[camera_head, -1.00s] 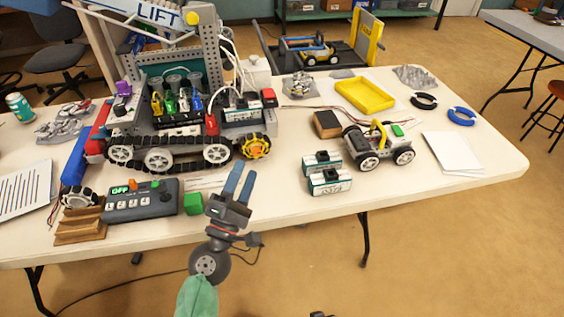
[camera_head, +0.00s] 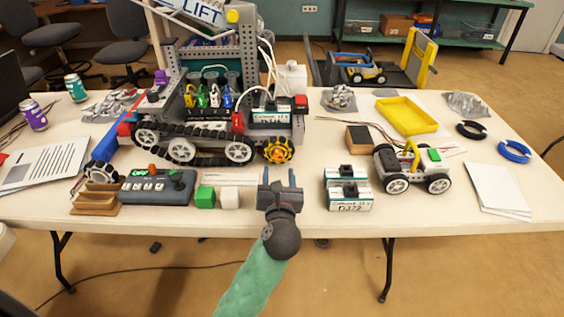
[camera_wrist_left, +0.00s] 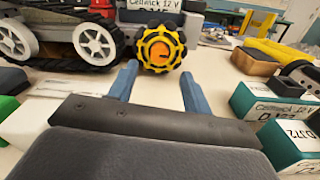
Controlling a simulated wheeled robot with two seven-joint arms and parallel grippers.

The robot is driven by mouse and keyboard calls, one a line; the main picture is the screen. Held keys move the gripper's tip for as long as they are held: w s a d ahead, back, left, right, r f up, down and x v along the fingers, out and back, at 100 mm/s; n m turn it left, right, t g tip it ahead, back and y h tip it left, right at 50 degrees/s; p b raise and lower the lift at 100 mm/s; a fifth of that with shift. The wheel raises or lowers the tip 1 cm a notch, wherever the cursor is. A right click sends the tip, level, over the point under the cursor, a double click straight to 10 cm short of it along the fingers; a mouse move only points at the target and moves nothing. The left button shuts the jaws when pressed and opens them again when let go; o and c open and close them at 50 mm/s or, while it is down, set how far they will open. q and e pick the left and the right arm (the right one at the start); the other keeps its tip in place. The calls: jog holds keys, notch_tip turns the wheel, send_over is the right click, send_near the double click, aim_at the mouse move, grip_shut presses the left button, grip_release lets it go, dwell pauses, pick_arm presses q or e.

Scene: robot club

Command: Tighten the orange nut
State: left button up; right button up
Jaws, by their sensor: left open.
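The orange nut (camera_wrist_left: 160,50) is at the hub of a black-and-yellow wheel (camera_wrist_left: 161,63) in the left wrist view. In the head view the nut (camera_head: 278,149) is small at the front right corner of the big tracked robot (camera_head: 197,145). My left gripper (camera_head: 280,174) is open and empty, in front of the wheel over the table's front part. In the left wrist view its two blue fingers (camera_wrist_left: 158,76) point at the wheel, one to each side, with a gap before it. My right gripper is not in view.
Two green-and-white battery packs (camera_head: 347,196) stand right of my gripper, with a small wheeled car (camera_head: 413,168) beyond. A white cube (camera_head: 230,197), a green cube (camera_head: 205,196) and a grey control box (camera_head: 157,187) lie to the left. A yellow tray (camera_head: 405,116) is farther back.

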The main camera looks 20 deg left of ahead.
aim_at(278, 157)
pick_arm(q)
jog(key=shift+x, duration=2.95)
jog(key=c, duration=1)
jog(key=shift+o, duration=0.2)
